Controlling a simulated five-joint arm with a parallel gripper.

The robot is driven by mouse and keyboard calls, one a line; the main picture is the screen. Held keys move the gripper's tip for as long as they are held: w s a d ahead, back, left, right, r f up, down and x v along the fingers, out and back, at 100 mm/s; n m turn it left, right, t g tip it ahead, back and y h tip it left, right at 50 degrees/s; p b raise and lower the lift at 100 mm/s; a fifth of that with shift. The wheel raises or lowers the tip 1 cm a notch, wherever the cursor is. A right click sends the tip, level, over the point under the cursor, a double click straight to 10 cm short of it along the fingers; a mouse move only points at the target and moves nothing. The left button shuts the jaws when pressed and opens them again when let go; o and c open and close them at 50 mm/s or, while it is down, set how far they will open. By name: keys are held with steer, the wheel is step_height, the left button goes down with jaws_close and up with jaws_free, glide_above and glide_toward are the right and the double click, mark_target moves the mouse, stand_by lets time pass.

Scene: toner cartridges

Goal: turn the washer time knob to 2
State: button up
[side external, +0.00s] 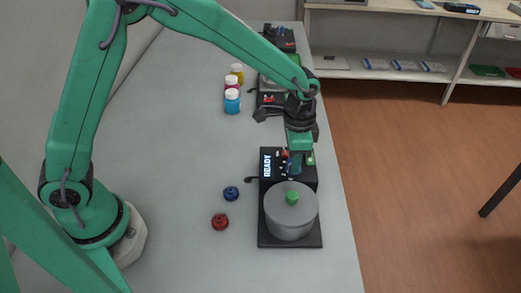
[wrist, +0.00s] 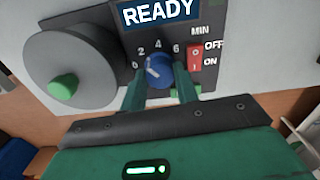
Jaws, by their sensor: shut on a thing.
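The washer is a dark unit (side external: 265,236) with a grey round lid (side external: 280,218) that has a green handle, and a READY display (wrist: 160,10). Its blue time knob (wrist: 160,66) shows in the wrist view below a dial marked 0, 2, 4, 6 and MIN. A white pointer mark sits on the knob's left part; its exact reading is hard to tell. My gripper (wrist: 159,86) has one green finger on each side of the knob and is shut on it. In the side view my gripper (side external: 296,165) reaches down to the panel and mostly hides the knob.
A red OFF/ON switch (wrist: 194,57) is close right of the knob. Blue (side external: 231,193) and red (side external: 220,221) round pieces lie left of the washer. Several small bottles (side external: 232,101) and another dark unit (side external: 270,98) stand farther back. The left tabletop is mostly clear.

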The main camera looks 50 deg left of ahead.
steer(key=shift+r+m, duration=0.1)
steer(key=shift+m, duration=0.4)
steer(key=o, duration=0.7)
step_height(320, 180, up, 7)
steer(key=shift+r, duration=0.4)
stand_by(0.4)
